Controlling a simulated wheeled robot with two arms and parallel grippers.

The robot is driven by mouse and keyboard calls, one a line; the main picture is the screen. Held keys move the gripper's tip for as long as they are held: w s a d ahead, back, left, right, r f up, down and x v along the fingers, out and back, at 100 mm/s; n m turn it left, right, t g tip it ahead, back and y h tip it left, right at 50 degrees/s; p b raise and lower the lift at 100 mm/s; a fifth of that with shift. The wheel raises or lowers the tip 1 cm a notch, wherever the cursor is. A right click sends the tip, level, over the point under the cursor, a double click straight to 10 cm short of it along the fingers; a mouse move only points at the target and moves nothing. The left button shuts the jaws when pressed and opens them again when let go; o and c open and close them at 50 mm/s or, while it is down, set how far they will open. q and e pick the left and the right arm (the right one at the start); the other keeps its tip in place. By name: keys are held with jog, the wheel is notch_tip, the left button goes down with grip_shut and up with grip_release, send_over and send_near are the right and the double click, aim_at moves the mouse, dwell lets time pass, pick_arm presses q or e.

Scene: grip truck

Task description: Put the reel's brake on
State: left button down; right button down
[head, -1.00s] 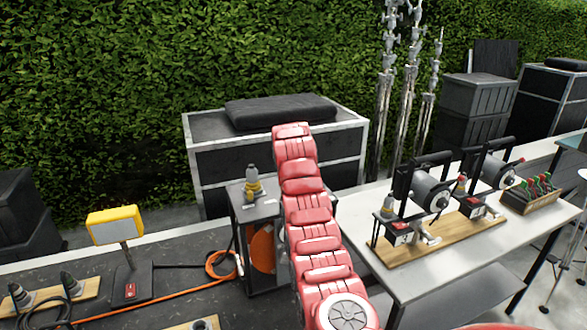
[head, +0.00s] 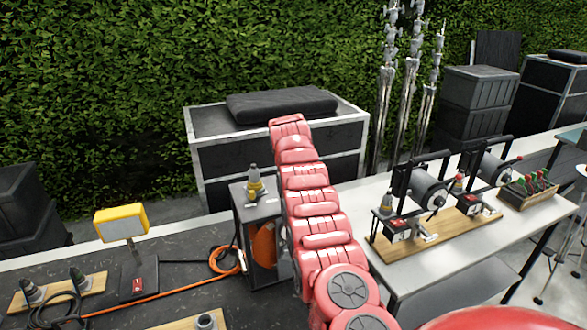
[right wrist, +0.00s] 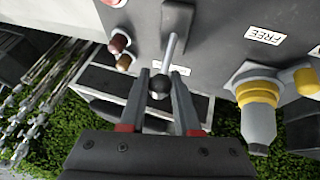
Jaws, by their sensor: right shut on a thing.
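The orange reel (head: 263,246) sits in a dark grey housing (head: 247,215), left of my red right arm in the head view. In the head view my arm hides this gripper and the lever. My left gripper is in neither view.
A grey and yellow connector (right wrist: 257,100) stands close to the right of the gripper. Red and brown knobs (right wrist: 120,45) are to its left. A yellow work lamp (head: 121,223) stands left of the housing. A table with black reels (head: 428,188) is at the right.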

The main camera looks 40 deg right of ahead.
dwell(0.6)
jog(key=c, duration=0.6)
grip_release()
jog(key=shift+w, duration=0.1)
jog(key=b+v, duration=0.2)
jog(key=b, duration=0.4)
jog(key=shift+a, duration=0.25)
jog(key=v, duration=1.5)
jog(key=shift+d+r+b, duration=0.2)
jog(key=shift+b, duration=0.15)
